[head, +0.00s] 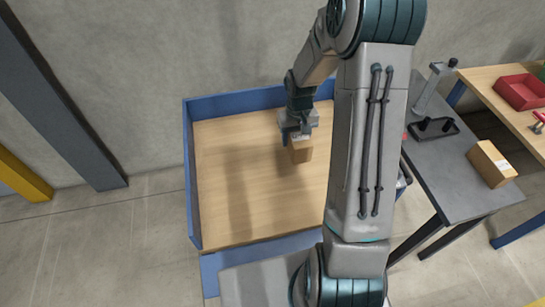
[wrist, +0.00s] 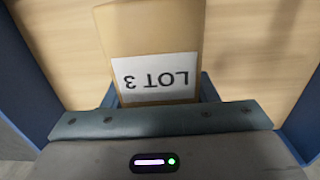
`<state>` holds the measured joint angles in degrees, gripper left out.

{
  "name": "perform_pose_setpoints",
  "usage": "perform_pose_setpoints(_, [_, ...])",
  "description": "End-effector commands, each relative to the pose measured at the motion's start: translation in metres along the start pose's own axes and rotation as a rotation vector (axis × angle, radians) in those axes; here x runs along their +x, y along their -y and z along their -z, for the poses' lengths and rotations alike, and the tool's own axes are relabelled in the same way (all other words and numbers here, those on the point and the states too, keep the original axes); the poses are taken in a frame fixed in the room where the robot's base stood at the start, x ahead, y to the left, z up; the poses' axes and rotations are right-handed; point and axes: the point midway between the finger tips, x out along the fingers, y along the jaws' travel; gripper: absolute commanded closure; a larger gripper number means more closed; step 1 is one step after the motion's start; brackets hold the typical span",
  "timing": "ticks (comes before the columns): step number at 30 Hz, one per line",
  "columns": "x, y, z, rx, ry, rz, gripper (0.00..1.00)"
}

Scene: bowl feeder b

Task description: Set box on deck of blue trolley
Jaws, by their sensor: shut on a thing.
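My gripper (head: 294,135) is shut on a brown cardboard box (head: 301,152) over the wooden deck of the blue trolley (head: 220,160). In the wrist view the box (wrist: 150,35) lies between the fingers, with a white label reading "LOT 3" facing the camera, upside down. The pale wood deck (wrist: 245,50) shows behind it, with blue edging at both sides. The box is over the upper right part of the deck in the head view. I cannot tell whether its underside touches the deck.
A grey table (head: 450,190) at the right bears another brown box (head: 491,163) and a dark stand (head: 433,128). Beyond it, a wooden bench (head: 490,85) bears a red bin (head: 521,92). A dark post (head: 65,110) stands at the left. The rest of the deck is clear.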

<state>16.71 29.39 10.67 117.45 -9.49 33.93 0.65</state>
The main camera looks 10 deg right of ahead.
Motion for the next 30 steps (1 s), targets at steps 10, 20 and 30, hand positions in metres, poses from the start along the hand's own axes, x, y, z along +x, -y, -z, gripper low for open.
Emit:
perform_pose_setpoints(10, [-0.017,-0.079,-0.011,0.003,-0.001,0.001,0.85])
perform_pose_setpoints(20, [0.016,-0.023,-0.022,-0.009,0.004,0.002,0.85])
perform_pose_setpoints(30, [0.048,0.030,-0.031,-0.005,0.000,0.001,0.85])
